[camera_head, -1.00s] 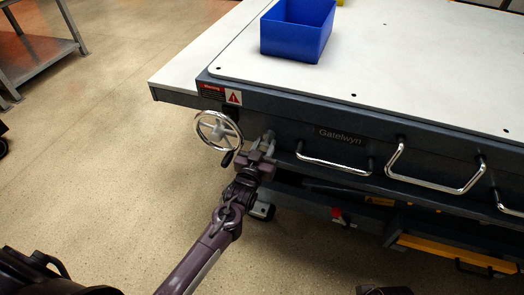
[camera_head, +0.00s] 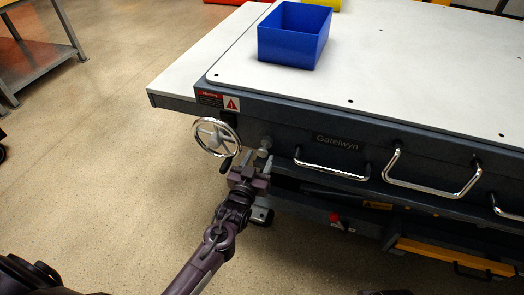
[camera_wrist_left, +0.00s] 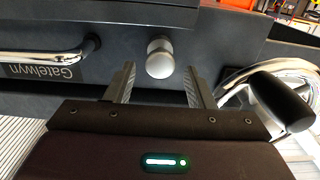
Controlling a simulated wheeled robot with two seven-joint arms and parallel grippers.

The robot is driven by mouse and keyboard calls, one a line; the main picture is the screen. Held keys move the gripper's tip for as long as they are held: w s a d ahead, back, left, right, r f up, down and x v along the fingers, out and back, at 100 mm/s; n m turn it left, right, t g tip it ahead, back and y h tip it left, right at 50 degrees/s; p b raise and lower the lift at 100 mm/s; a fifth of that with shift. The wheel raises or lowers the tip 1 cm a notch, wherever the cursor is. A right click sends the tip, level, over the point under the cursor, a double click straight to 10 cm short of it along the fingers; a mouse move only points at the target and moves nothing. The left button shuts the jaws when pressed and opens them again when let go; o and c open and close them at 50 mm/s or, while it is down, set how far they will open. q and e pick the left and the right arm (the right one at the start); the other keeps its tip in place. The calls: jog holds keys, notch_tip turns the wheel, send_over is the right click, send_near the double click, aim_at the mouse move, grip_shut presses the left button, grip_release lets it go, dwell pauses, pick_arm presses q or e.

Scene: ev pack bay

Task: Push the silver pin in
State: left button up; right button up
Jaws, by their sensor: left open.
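The silver pin (camera_wrist_left: 160,58) sticks out of the dark front face of the bench, with a rounded knob end. In the left wrist view it stands just beyond and between the fingertips of my left gripper (camera_wrist_left: 158,82), which is open and holds nothing. In the head view the pin (camera_head: 265,146) shows right of the handwheel, and my left gripper (camera_head: 250,170) is just below and in front of it. I cannot tell from the views whether a finger touches the pin.
A chrome handwheel (camera_head: 217,137) with a dark crank knob (camera_wrist_left: 291,108) is close beside my left gripper. Chrome handles (camera_head: 332,170) run along the bench front to the right. A blue bin (camera_head: 294,36) sits on the white top (camera_head: 400,70).

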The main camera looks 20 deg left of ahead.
pick_arm(q)
jog(key=s, duration=0.2)
jog(key=shift+s, duration=0.4)
jog(key=shift+s+a, duration=0.1)
jog(key=shift+s, duration=0.4)
pick_arm(e)
jog(key=shift+s+d+f, duration=0.2)
jog(key=shift+s+d, duration=0.05)
jog(key=shift+d, duration=0.15)
jog(key=shift+a+r, duration=0.1)
